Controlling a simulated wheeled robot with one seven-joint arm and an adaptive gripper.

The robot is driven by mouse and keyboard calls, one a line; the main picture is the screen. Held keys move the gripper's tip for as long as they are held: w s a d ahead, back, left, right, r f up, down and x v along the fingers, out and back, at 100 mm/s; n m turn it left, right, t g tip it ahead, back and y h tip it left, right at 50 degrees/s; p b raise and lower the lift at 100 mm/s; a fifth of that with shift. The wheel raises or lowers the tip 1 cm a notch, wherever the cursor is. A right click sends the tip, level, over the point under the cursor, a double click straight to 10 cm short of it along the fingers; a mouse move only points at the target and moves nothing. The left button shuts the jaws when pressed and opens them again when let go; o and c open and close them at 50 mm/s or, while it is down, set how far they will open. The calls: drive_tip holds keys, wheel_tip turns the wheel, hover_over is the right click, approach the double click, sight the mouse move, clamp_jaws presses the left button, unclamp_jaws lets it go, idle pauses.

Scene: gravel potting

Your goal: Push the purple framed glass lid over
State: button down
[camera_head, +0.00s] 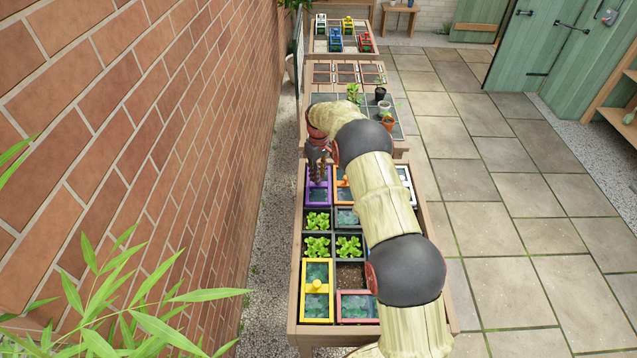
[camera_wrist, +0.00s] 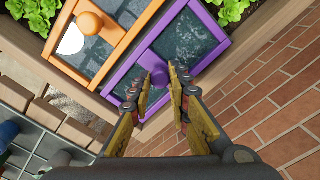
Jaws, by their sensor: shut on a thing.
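The purple framed glass lid (camera_head: 319,196) lies flat over the back left part of the wooden planter (camera_head: 297,250), on the wall side. It also shows in the wrist view (camera_wrist: 187,45), with two glass panes and a purple bar with a knob between them. My gripper (camera_head: 318,177) is over this lid from above. In the wrist view my gripper (camera_wrist: 163,76) has its fingertips on either side of the purple knob and is shut on it. The fingers hide part of the frame and the near pane.
An orange framed lid (camera_wrist: 90,62) lies right beside the purple one. A yellow framed lid (camera_head: 317,290) and a red framed lid (camera_head: 357,306) lie at the front. Green plants (camera_head: 317,246) fill nearby compartments. The brick wall (camera_head: 150,130) stands to the left.

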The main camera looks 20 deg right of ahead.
drive_tip(key=shift+w+d+r, duration=0.1)
drive_tip(key=shift+w, duration=0.3)
drive_tip(key=c, duration=1.7)
unclamp_jaws()
drive_tip(key=shift+w, duration=0.1)
drive_tip(key=shift+o, duration=0.2)
wheel_tip(320, 180, up, 12)
